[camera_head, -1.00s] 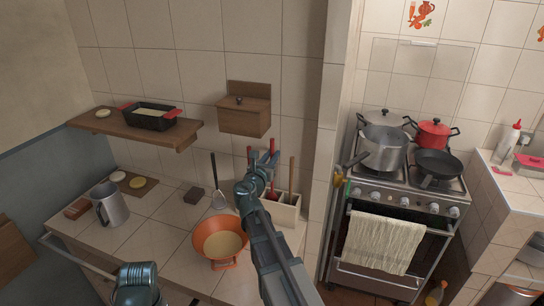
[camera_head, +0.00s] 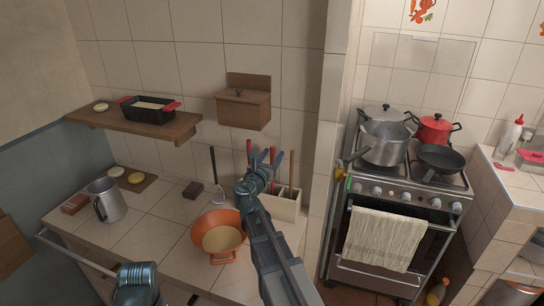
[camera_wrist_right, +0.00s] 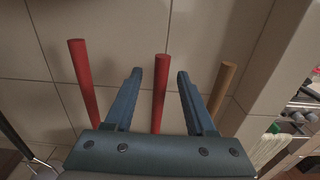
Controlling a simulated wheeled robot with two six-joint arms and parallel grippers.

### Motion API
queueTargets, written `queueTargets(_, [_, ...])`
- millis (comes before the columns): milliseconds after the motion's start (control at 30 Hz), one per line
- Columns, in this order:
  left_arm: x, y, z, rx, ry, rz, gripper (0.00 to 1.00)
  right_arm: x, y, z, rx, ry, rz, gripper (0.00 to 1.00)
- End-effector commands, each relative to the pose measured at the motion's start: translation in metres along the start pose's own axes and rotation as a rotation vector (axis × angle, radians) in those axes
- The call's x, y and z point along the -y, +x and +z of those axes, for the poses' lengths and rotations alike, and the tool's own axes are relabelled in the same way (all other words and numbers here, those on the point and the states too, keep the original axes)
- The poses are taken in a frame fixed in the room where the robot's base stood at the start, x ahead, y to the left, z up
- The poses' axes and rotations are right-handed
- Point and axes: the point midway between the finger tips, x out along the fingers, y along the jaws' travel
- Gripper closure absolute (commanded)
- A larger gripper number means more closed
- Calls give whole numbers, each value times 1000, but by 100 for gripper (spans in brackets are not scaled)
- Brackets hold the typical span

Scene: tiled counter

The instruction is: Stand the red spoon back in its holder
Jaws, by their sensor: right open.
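Two red handles stand upright near the pale utensil holder (camera_head: 286,207). The left red handle (camera_head: 249,150) also shows in the right wrist view (camera_wrist_right: 84,80). The middle red handle (camera_wrist_right: 160,88) stands between the spread fingers of my right gripper (camera_wrist_right: 158,78), apart from both. In the head view that gripper (camera_head: 266,156) is above the holder, its arm hiding part of it. Handle lower ends are hidden, so I cannot tell which belongs to the red spoon. My left gripper is out of view.
A wooden handle (camera_head: 291,168) stands in the holder's right part. An orange pan (camera_head: 226,243) sits left of my right arm, with a ladle (camera_head: 216,180) behind it. A wooden wall box (camera_head: 245,108) is above. The wall edge (camera_head: 327,190) is at right.

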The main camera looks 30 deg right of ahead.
Motion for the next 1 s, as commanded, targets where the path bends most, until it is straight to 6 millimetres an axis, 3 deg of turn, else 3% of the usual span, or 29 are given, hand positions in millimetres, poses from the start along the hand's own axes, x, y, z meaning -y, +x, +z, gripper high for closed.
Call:
queueTargets(267, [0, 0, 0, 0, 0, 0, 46, 1, -15, 0, 0, 0, 1, 44])
queueTargets(700, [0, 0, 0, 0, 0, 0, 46, 2, -106, 0, 0, 0, 3, 44])
queueTargets(1000, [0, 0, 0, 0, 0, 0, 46, 0, -136, 0, 0, 0, 0, 44])
